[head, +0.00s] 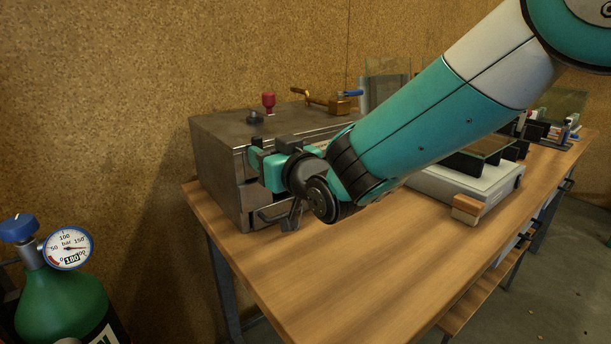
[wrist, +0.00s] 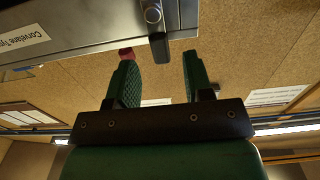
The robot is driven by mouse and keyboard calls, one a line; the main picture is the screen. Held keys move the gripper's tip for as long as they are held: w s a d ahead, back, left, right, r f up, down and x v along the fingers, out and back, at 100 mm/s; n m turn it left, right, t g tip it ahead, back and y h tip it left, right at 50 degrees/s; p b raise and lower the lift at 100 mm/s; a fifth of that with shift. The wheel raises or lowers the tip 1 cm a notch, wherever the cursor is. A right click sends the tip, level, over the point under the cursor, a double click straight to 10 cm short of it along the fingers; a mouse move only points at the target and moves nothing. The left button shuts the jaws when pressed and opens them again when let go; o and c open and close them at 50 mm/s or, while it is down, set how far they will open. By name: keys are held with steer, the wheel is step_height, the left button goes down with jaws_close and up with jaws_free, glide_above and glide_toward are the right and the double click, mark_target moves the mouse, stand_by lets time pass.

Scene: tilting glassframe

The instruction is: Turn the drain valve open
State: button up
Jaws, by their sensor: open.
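A grey metal box (head: 217,160) stands on the workbench's left end. On its top are a red knob (head: 268,101) and a brass fitting (head: 340,105) with a blue lever (head: 350,93); I cannot tell for sure which part is the drain valve. My gripper (head: 256,160) is at the box's front, partly hidden by my own wrist. In the wrist view my gripper (wrist: 158,62) is open, with nothing between its green fingers. The red knob (wrist: 126,53) shows behind the left fingertip. A grey lever-like part (wrist: 153,15) projects at the box's edge, beyond the fingertips.
The wooden bench (head: 330,270) is clear in front of the box. A white device (head: 475,185) with a wooden block (head: 466,208) sits to the right. A green gas cylinder (head: 60,300) with a gauge (head: 67,249) stands at the lower left. A cork-like wall is behind.

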steer(key=b+v, duration=0.2)
steer(key=v, duration=1.2)
steer(key=shift+d, duration=0.15)
steer(key=s+d+r+g+h+p, duration=0.1)
steer(key=s+d+g+h+p, duration=0.1)
steer(key=s+d+g+p, duration=0.1)
steer(key=s+d+r+g+h+p, duration=0.1)
steer(key=s+d+g+h+p, duration=0.1)
steer(key=s+d+g+p, duration=0.2)
steer(key=s+d+r+g+h+p, duration=0.1)
steer(key=s+d+r+g+p, duration=0.1)
steer(key=s+g, duration=0.6)
steer(key=s+d+p, duration=0.1)
steer(key=s+p, duration=0.1)
steer(key=s, duration=0.3)
steer(key=shift+d+h+p, duration=0.3)
steer(key=shift+d+h, duration=0.1)
